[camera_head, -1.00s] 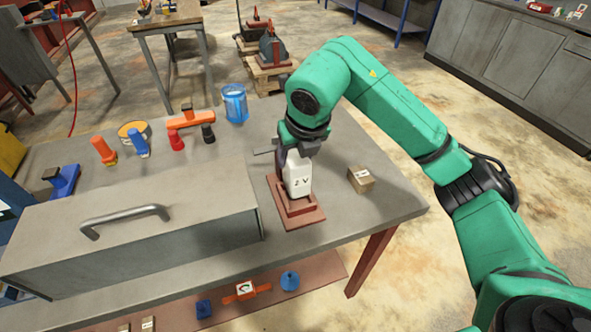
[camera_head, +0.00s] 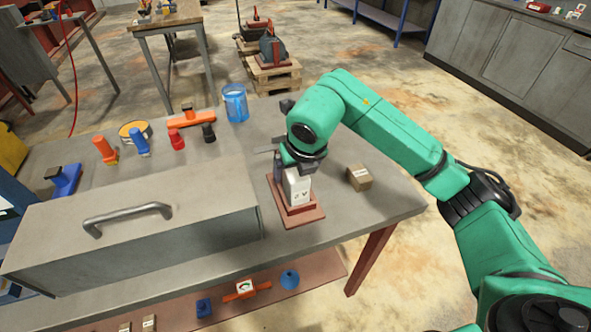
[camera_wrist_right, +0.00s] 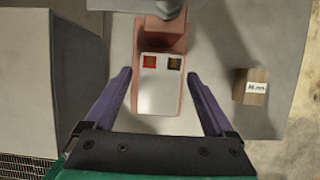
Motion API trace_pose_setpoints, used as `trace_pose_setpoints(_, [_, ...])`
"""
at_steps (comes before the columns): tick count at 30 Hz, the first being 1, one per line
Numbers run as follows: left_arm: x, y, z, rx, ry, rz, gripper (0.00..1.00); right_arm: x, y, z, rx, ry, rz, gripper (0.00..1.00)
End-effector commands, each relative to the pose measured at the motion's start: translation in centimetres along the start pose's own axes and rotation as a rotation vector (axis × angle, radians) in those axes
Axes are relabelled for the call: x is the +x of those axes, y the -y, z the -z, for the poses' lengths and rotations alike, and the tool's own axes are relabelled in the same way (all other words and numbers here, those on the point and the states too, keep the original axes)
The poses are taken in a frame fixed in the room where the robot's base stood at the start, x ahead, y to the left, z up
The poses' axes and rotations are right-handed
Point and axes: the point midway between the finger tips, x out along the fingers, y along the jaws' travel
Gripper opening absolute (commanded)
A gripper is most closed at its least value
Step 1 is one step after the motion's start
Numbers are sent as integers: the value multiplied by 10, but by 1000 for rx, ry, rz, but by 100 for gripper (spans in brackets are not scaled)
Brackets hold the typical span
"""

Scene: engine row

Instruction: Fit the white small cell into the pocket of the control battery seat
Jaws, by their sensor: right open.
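The white small cell (camera_head: 299,189) stands upright in the reddish-brown control battery seat (camera_head: 306,219) near the table's right end. Its lower part is hidden by the seat's raised wall. In the right wrist view the cell (camera_wrist_right: 158,95) shows its white top with a red and a dark brownish terminal, inside the seat's frame (camera_wrist_right: 165,40). My right gripper (camera_wrist_right: 159,73) is open, one purple finger on each side of the cell with a gap to each. In the head view the right gripper (camera_head: 293,172) is right above the seat. My left gripper is not in view.
A long grey case (camera_head: 140,235) with a handle is on the left. A blue cup (camera_head: 235,103) and several orange, red and blue parts stand behind.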

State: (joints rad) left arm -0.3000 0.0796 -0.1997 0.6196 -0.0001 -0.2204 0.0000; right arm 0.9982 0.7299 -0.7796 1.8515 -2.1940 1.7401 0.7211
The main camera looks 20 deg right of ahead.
Motion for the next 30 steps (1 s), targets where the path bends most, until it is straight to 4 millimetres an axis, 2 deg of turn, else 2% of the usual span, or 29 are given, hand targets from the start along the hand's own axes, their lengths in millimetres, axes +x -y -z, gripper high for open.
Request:
trace_pose_setpoints(5, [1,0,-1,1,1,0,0,-11,0,-2,0,4,-1,88])
trace_pose_setpoints(8, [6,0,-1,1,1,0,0,-31,0,-2,-1,7,-1,88])
trace_pose_setpoints(15, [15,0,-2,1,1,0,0,-94,0,-1,-1,7,-1,88])
trace_pose_setpoints(18, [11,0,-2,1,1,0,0,-114,0,-2,0,5,1,88])
trace_pose_setpoints(22, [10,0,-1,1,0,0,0,-122,0,-1,-1,1,1,88])
trace_pose_setpoints(30, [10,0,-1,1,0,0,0,-122,0,-1,0,0,0,88])
